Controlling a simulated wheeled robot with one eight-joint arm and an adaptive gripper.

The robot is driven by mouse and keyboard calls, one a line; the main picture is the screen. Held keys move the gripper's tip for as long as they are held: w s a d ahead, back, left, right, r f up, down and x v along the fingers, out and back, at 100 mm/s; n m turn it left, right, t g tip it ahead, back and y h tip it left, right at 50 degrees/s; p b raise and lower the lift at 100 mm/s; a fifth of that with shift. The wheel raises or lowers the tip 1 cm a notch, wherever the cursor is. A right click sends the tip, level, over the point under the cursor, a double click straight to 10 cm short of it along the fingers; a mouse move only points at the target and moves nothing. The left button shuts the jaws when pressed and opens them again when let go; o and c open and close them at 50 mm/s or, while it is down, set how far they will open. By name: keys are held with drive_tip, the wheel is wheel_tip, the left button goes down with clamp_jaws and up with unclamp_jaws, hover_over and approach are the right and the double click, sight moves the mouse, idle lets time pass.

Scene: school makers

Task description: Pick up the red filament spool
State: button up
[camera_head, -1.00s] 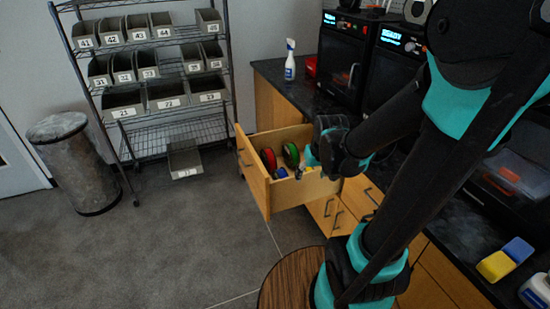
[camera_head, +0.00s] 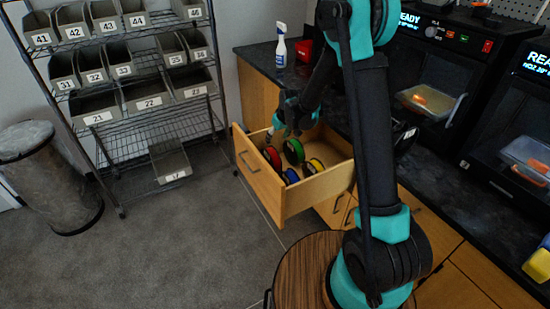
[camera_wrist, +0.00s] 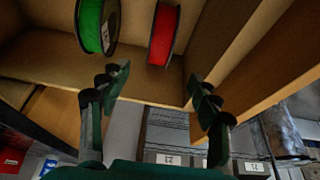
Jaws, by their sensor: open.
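The red filament spool (camera_head: 272,156) stands on edge inside an open wooden drawer (camera_head: 262,186), near its front panel. In the wrist view, the red spool (camera_wrist: 164,35) is at the top middle, beyond the fingertips and roughly in line with the gap between them. The green spool (camera_head: 293,151) stands beside it and shows at the upper left in the wrist view (camera_wrist: 92,24). My gripper (camera_head: 284,132) is above the drawer, near the red and green spools. In the wrist view, my gripper (camera_wrist: 158,84) is open and empty, its fingers apart from the red spool.
Blue (camera_head: 290,176) and yellow (camera_head: 315,165) spools also lie in the drawer. The dark countertop (camera_head: 420,175) holds a spray bottle (camera_head: 281,50) and printers. A wire rack (camera_head: 128,135) with numbered bins and a round bin (camera_head: 45,180) stand left. Floor between is clear.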

sight(270, 156)
drive_tip(key=x, duration=1.7)
drive_tip(key=shift+w+a+f, duration=0.15)
drive_tip(key=shift+w+a, duration=0.1)
drive_tip(key=shift+w, duration=0.15)
clamp_jaws()
